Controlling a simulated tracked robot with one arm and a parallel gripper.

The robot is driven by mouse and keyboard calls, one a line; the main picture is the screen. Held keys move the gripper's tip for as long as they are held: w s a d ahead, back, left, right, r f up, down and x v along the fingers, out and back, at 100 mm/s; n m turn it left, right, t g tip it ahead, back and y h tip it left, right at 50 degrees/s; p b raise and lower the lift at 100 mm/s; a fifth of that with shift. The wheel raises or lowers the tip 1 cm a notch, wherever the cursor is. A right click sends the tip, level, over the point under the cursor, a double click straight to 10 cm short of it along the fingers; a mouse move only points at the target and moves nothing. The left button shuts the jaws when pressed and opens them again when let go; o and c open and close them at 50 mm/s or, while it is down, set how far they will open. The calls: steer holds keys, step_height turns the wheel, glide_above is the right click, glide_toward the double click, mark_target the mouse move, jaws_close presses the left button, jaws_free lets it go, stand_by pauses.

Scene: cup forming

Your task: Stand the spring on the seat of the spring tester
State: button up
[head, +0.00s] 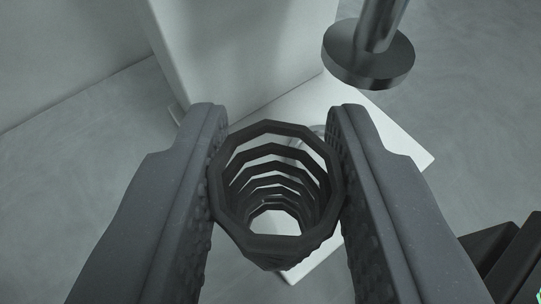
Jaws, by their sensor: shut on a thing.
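A dark coil spring (275,245) is upright between the two fingers of my gripper (276,170), in the middle of the head view. Both fingers press on its sides, and I look down through its coils. The spring tester has a pale column (235,50) behind the spring and a white base (395,145) below it. A round metal press plate (368,58) on a rod hangs at the upper right, apart from the spring. The seat is mostly hidden behind the spring; a faint round edge shows just behind it. I cannot tell whether the spring touches the seat.
A dark angular object (500,255) is at the lower right edge. Bare grey floor (80,140) lies on the left, and more shows on the right. The column and the press plate stand close to the far side of my gripper.

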mark_target(275, 267)
steer(key=shift+f+b, duration=0.65)
steer(key=shift+f, duration=1.1)
steer(key=shift+f, duration=0.15)
steer(key=o, duration=1)
steer(key=shift+o, duration=0.2)
steer(key=shift+s+r, duration=0.15)
steer(key=shift+r, duration=0.05)
steer(key=p+v, duration=0.2)
steer(key=v, duration=0.9)
steer(key=shift+s+r+p, duration=0.15)
steer(key=shift+s+p, duration=0.2)
steer(key=shift+p, duration=0.05)
